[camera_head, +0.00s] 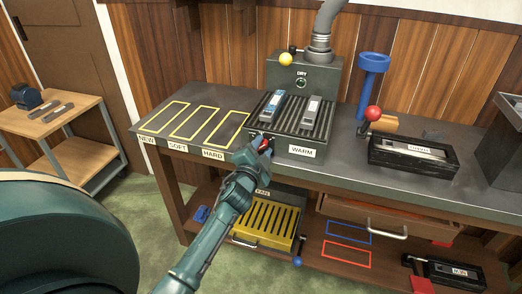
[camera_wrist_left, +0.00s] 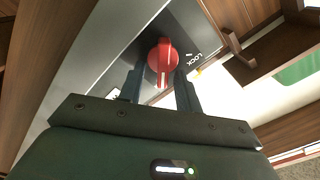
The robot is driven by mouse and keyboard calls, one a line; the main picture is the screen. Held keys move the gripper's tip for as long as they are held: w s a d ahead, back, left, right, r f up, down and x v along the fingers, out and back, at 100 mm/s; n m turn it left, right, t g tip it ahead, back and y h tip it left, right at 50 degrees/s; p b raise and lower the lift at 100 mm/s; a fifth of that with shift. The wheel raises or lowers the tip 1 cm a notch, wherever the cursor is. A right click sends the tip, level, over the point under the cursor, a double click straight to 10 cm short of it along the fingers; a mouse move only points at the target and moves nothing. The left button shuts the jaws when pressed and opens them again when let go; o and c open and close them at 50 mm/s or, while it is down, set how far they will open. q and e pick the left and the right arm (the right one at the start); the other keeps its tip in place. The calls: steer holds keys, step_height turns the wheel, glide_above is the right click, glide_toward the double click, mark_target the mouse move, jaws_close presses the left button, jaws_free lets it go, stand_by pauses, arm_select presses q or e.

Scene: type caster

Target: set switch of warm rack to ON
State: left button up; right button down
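The warm rack (camera_head: 325,128) is a dark ribbed tray with a WARM label on its front, standing on the bench. Its switch, a red round knob with a white line (camera_wrist_left: 163,62), faces the left wrist camera. The white line points down in that picture, towards my gripper. My left gripper (camera_wrist_left: 159,78) is open, with one finger on each side of the knob. In the head view the left gripper (camera_head: 262,147) is at the rack's front left corner. My right gripper is not in view.
Two small blocks, one blue (camera_head: 271,106) and one grey (camera_head: 312,108), lie on the rack. Behind is the DRY box (camera_head: 310,77) with a pipe. Yellow outlines (camera_head: 192,122) mark clear bench at left. A yellow slatted tray (camera_head: 266,217) is below the bench.

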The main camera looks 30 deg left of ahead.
arm_select(q)
steer(key=v, duration=1.3)
steer(key=shift+a, duration=0.1)
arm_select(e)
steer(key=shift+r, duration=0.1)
